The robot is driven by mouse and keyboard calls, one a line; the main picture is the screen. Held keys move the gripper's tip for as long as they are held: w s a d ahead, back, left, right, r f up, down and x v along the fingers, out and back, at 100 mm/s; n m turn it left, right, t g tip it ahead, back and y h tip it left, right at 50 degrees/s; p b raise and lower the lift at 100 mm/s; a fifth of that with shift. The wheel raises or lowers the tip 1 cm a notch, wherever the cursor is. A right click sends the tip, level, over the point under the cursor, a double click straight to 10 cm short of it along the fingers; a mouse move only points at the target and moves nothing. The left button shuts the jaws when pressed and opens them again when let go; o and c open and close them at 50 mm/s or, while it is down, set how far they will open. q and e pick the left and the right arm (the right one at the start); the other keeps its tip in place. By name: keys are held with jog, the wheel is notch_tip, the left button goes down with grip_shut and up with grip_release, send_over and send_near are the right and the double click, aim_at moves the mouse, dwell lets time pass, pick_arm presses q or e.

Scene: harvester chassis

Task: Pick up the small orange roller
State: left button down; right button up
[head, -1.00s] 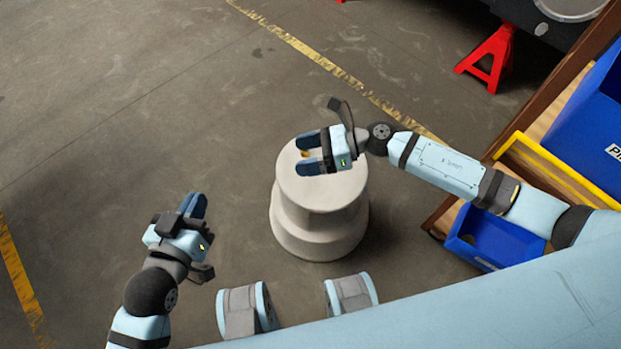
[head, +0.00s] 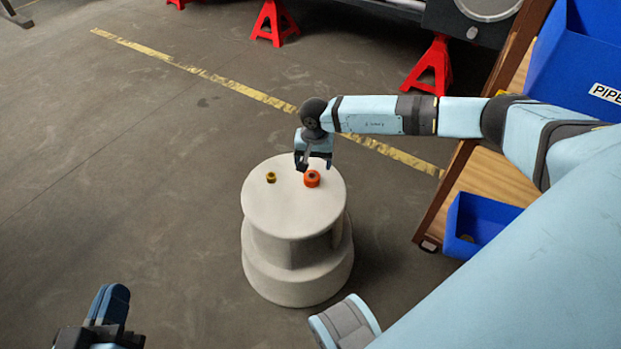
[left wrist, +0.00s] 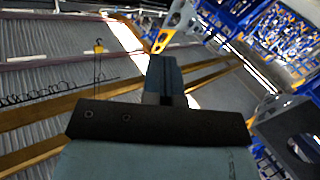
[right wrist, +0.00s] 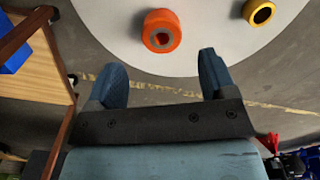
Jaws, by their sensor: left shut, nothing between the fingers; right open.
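The small orange roller (head: 312,178) stands on the round white stool top (head: 290,215), right of its middle. It also shows in the right wrist view (right wrist: 161,31), ahead of the fingers and between their lines. My right gripper (right wrist: 163,75) is open and empty, with the roller beyond its fingertips and not touched. In the head view my right gripper (head: 312,160) hangs just behind the roller at the stool's far edge. My left gripper (head: 110,300) is shut and empty at the lower left, far from the stool; its closed fingers show in the left wrist view (left wrist: 164,78).
A smaller yellow roller (head: 271,177) stands on the stool left of the orange one, also in the right wrist view (right wrist: 259,12). A wooden bench with a blue bin (head: 478,222) is at the right. Red stands (head: 430,68) are at the back. The floor left of the stool is clear.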

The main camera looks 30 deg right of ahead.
aim_at(312, 176)
jog(key=shift+a+f+b, duration=0.1)
jog(key=shift+f+b, duration=0.4)
jog(key=shift+f, duration=0.95)
notch_tip(312, 176, down, 4)
jog(key=shift+a+r+b, duration=0.1)
jog(key=shift+b, duration=0.95)
jog(key=shift+w+f, duration=0.1)
jog(key=shift+f, duration=0.1)
pick_arm(q)
jog(key=shift+w+a+f+m, duration=0.15)
jog(key=shift+w+f+m, duration=0.1)
jog(key=shift+f+m, duration=0.15)
jog(key=shift+w+a+f+m, duration=0.15)
jog(key=shift+w+f+m, duration=0.15)
jog(key=shift+f, duration=0.2)
pick_arm(e)
jog(key=shift+r, duration=0.1)
jog(key=c, duration=1)
jog(key=shift+r, duration=0.1)
